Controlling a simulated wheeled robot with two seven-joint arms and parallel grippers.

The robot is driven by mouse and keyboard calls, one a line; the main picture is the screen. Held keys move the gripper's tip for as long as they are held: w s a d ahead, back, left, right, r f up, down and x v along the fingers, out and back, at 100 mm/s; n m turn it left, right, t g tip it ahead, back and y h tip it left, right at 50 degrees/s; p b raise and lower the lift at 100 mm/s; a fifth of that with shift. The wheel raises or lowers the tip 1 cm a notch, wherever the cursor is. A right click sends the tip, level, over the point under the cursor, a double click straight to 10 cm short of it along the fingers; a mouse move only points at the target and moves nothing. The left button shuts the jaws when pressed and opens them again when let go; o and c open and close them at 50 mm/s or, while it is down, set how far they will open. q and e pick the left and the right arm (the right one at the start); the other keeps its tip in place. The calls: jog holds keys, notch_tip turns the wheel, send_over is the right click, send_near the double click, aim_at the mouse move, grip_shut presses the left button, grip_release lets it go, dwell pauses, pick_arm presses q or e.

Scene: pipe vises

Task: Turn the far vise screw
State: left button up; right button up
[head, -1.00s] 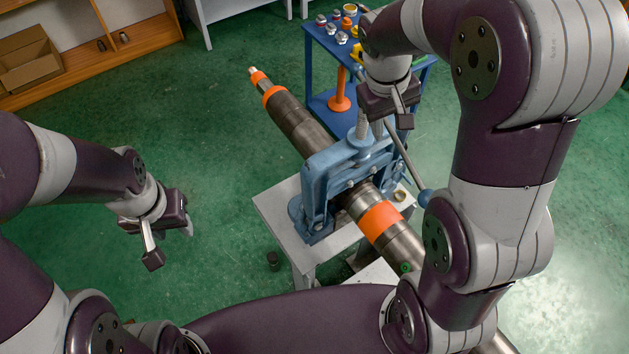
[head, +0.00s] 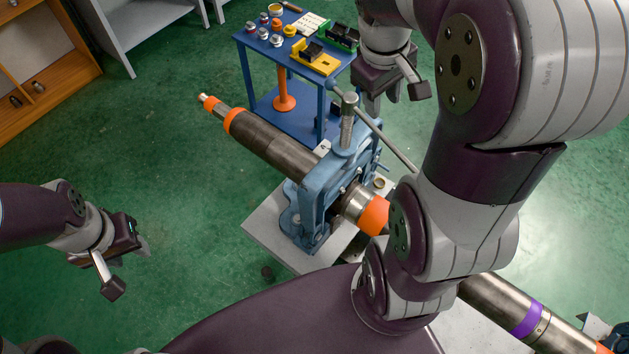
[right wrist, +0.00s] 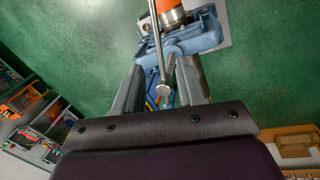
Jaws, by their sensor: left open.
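A blue vise (head: 318,190) is clamped around a long steel pipe (head: 275,143). Its upright screw (head: 347,122) rises from the top, with a sliding bar handle (head: 385,142) slanting through the screw's head. My right gripper (head: 382,100) points down just right of the screw head, near the bar. In the right wrist view its fingers are apart, and the bar's round end (right wrist: 163,89) appears between them; I cannot tell whether they touch it. My left gripper (head: 129,256) is open and empty over the floor at left.
A blue cart (head: 262,75) with small parts and a yellow tool stands behind the vise. The vise sits on a grey table (head: 262,232). My right arm hides part of the pipe, which reappears lower right with a purple band (head: 527,320).

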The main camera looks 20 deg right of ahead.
pick_arm(q)
notch_tip(320, 180, down, 14)
jog(key=s+b, duration=0.1)
jog(key=b, duration=1.1)
jog(key=shift+r, duration=0.2)
pick_arm(e)
jog(key=s+a+f, duration=0.1)
jog(key=a+f, duration=0.3)
jog(key=f, duration=0.7)
jog(key=s+a+f+m+y, duration=0.1)
jog(key=a+f, duration=0.4)
jog(key=f, duration=0.5)
jog(key=shift+f+t+y, duration=0.3)
jog(key=shift+f+t, duration=0.05)
jog(key=shift+t, duration=0.05)
pick_arm(q)
jog(key=shift+s+d, duration=0.1)
